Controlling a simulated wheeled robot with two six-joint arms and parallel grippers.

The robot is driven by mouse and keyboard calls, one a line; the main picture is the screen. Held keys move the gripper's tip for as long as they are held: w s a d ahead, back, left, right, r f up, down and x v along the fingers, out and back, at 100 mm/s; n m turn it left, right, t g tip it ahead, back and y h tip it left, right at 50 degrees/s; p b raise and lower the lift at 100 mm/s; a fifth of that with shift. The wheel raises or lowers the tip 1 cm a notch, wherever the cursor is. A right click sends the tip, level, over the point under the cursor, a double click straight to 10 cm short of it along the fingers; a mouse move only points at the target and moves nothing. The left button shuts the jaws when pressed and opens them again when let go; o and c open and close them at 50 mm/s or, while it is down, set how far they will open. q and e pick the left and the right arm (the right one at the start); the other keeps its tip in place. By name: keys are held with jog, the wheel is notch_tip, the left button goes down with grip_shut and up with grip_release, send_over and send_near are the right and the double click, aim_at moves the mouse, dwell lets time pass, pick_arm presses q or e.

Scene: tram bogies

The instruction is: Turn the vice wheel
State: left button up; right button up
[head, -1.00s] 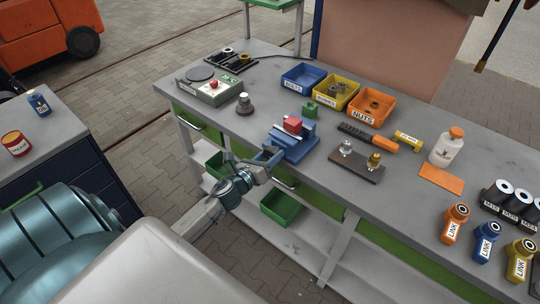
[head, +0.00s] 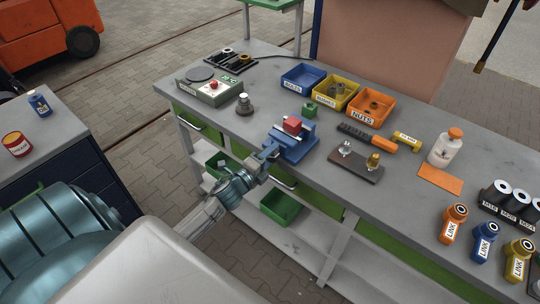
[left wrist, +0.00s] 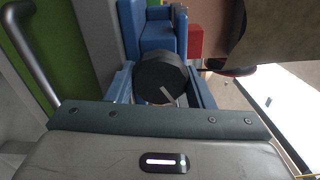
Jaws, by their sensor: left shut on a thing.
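The blue vice (head: 291,146) stands at the near edge of the grey workbench with a red block (head: 292,125) in its jaws. In the left wrist view the vice (left wrist: 158,32) and the red block (left wrist: 195,41) are straight ahead. The dark round vice wheel (left wrist: 158,76) sits on the vice's near side, between my fingers. My left gripper (head: 269,154) is at the vice's front and hides the wheel in the head view. In the left wrist view the left gripper (left wrist: 162,88) is shut on the wheel, one finger on each side. My right gripper is not in view.
Blue (head: 303,77), yellow (head: 336,92) and orange (head: 371,107) bins stand behind the vice. A dark plate with fittings (head: 355,164) is to its right. A bench drawer handle (left wrist: 32,57) is close on the wrist view's left.

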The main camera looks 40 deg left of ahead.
pick_arm(q)
jog(key=n, duration=0.3)
jog(key=shift+n+p, duration=0.3)
jog(key=shift+n, duration=0.1)
jog(key=n+p, duration=0.1)
jog(key=n, duration=0.1)
jog(key=shift+r+n, duration=0.15)
jog(key=shift+n, duration=0.15)
jog(key=n+p, duration=0.3)
jog(key=n, duration=0.2)
jog(key=shift+n, duration=0.3)
jog(key=n+p, duration=0.2)
jog(key=n, duration=0.3)
jog(key=shift+p, duration=0.35)
jog(key=n+p, duration=0.1)
jog(key=n, duration=0.4)
jog(key=shift+a, duration=0.1)
jog(key=n+p, duration=0.1)
jog(key=n, duration=0.2)
jog(key=shift+n, duration=0.3)
jog(key=n, duration=0.3)
jog(key=shift+f+n, duration=0.25)
jog(key=shift+n, duration=0.05)
jog(key=n, duration=0.4)
jog(key=shift+s, duration=0.1)
jog(key=n, duration=0.7)
jog(key=shift+n, duration=0.4)
jog(key=n, duration=0.3)
jog(key=shift+n, duration=0.3)
jog(key=n, duration=0.3)
